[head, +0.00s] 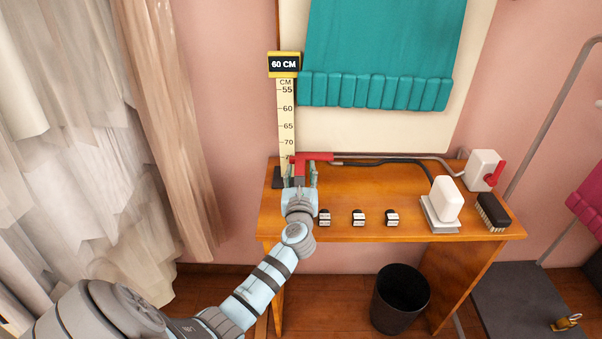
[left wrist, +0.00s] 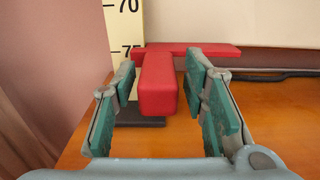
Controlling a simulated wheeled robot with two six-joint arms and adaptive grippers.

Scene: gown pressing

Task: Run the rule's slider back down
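The rule (head: 286,120) is a cream vertical strip with black marks, standing at the back left of the table; its numbers grow downward. Its red T-shaped slider (head: 316,157) is low on it, near the 75 mark, with the bar reaching right. In the left wrist view the slider (left wrist: 158,88) has its red grip projecting toward me. My left gripper (head: 303,173) is open, with its green-padded fingers (left wrist: 163,90) on either side of the grip and visible gaps on both sides. The rule's lower end is partly hidden. My right gripper is out of view.
A "60 CM" sign (head: 284,64) tops the rule. A teal gown (head: 378,50) hangs on a pale board behind. The wooden table (head: 400,185) holds small blocks (head: 358,218), a white block on a plate (head: 446,203), a brush (head: 492,212) and a red-handled box (head: 484,168).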

